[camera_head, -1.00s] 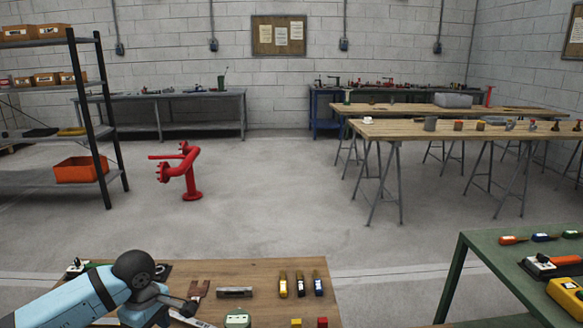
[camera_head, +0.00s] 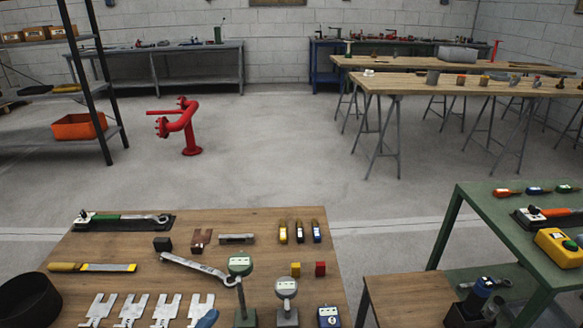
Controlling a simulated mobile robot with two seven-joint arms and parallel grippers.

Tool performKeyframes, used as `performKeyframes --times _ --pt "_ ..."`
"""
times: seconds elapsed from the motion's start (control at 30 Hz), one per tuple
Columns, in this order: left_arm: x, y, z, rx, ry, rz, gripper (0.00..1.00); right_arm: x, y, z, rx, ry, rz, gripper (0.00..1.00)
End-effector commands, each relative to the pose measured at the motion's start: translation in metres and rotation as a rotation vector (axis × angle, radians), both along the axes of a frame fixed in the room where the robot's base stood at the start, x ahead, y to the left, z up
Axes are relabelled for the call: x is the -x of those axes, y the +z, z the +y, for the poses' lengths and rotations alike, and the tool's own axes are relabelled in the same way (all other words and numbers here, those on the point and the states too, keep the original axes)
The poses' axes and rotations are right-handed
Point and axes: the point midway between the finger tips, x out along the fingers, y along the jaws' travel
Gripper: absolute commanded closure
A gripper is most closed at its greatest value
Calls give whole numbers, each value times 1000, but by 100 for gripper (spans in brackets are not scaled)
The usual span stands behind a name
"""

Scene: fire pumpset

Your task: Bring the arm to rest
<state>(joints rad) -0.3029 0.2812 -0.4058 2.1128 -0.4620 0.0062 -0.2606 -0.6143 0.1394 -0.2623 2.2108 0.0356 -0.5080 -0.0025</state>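Neither of my grippers shows in the head view. No light-blue arm link is visible over the near wooden workbench (camera_head: 110,240). A dark round thing (camera_head: 28,300) shows at the lower left edge; I cannot tell whether it is part of my arm or an object.
The bench holds an open-end wrench (camera_head: 197,268), two dial gauges (camera_head: 240,264) (camera_head: 286,290), a yellow-handled file (camera_head: 95,267) and several slotted shims (camera_head: 132,308). A green table (camera_head: 470,205) stands right. A red pipe stand (camera_head: 180,125) stands on open floor.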

Motion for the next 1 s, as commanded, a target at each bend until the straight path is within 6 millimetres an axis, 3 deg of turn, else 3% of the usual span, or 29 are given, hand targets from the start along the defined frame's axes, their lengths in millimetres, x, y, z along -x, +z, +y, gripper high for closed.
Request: performKeyframes --times 0.13,0.4,0.47,0.77,1.0 --pt "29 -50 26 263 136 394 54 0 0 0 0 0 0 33" --pt "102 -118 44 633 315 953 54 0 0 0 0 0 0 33" --pt "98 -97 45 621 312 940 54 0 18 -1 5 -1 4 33" --pt "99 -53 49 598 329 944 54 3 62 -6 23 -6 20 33" --pt "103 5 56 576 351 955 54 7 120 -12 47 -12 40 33"
